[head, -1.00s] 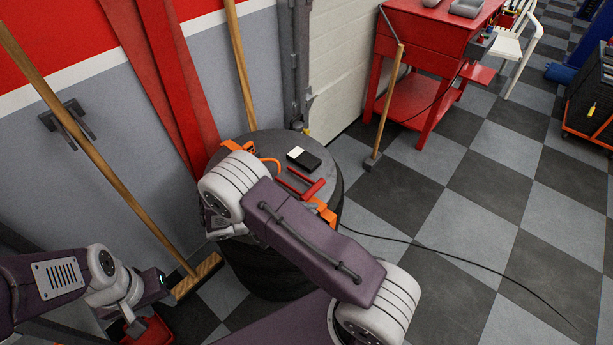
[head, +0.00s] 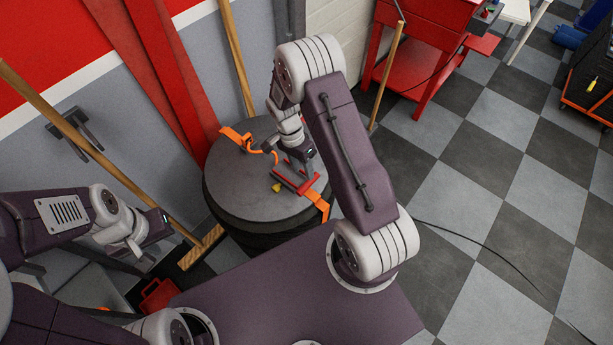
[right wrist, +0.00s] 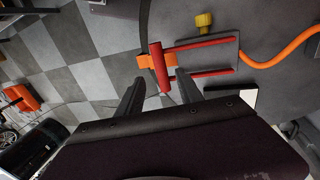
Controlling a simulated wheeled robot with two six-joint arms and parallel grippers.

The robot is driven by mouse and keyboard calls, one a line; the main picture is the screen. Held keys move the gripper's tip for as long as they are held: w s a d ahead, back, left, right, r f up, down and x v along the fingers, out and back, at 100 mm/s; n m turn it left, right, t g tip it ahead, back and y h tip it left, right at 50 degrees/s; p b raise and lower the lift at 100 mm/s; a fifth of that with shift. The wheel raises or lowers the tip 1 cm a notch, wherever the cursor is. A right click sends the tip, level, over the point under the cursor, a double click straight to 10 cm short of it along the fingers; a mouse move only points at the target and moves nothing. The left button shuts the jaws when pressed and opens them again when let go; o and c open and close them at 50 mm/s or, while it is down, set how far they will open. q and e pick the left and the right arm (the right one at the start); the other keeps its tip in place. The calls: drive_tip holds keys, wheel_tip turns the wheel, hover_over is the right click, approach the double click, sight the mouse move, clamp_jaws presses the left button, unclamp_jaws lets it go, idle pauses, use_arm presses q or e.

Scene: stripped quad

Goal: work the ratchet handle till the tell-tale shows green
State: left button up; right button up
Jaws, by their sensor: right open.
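The ratchet with its red handle (head: 291,183) lies on a round dark top, joined to an orange strap (head: 318,204). In the right wrist view the handle's red crossbar (right wrist: 159,66) shows between the fingertips of my open right gripper (right wrist: 160,79). Whether the fingers are level with it I cannot tell. In the head view my right gripper (head: 306,172) is just above the ratchet. A black box with a white patch (right wrist: 248,97), perhaps the tell-tale, is mostly hidden behind my gripper; no green shows. My left gripper (head: 160,226) hangs far left, away from the ratchet.
A yellow knob (right wrist: 204,20) sits beside the ratchet. A broom (head: 110,160) leans at the left wall. A red stand (head: 425,60) is at the back. A cable (head: 480,244) crosses the open checkered floor.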

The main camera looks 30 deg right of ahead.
sight(307, 182)
drive_tip(key=x, duration=0.5)
drive_tip(key=shift+w+d+f, duration=0.15)
drive_tip(key=shift+d+f, duration=0.1)
drive_tip(key=shift+d, duration=0.05)
drive_tip(key=shift+a+f, duration=0.1)
drive_tip(key=shift+f, duration=0.4)
clamp_jaws()
idle(0.5)
